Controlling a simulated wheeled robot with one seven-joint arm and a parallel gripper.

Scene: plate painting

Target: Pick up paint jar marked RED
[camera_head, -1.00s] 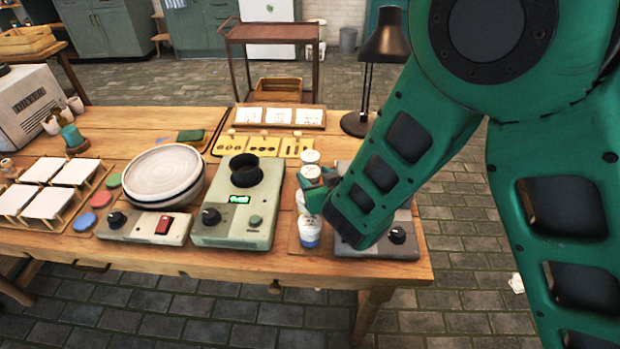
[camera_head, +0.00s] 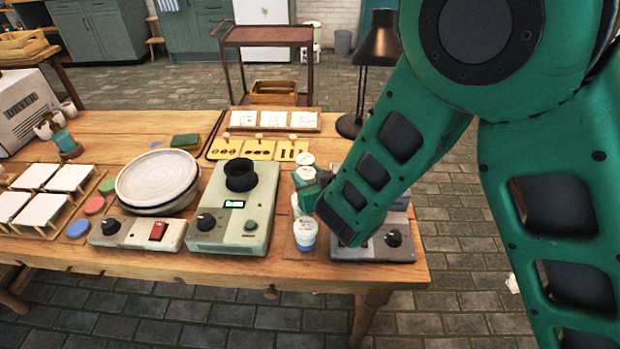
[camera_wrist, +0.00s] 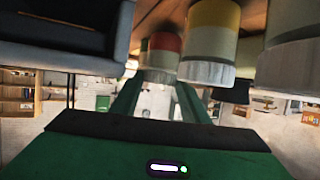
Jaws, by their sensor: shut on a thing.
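The jar with the red band (camera_wrist: 165,42) shows in the wrist view, which looks upside down, with its pale lid between my two finger ends. My gripper (camera_wrist: 157,90) is shut on it. A yellow-banded jar (camera_wrist: 213,25) stands close beside it, and part of another pale jar (camera_wrist: 291,50) shows at the right. In the head view my gripper (camera_head: 308,188) is at the jar row and largely hides the held jar. A blue-banded jar (camera_head: 305,233) stands in front of it, and a white-lidded jar (camera_head: 307,158) stands behind.
A scale-like device (camera_head: 237,205) with a black cup is left of the jars. A grey control box (camera_head: 385,243) is close on the right under my arm. A round turntable (camera_head: 158,180), white tiles (camera_head: 68,177) and a dark lamp (camera_head: 380,45) also stand here.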

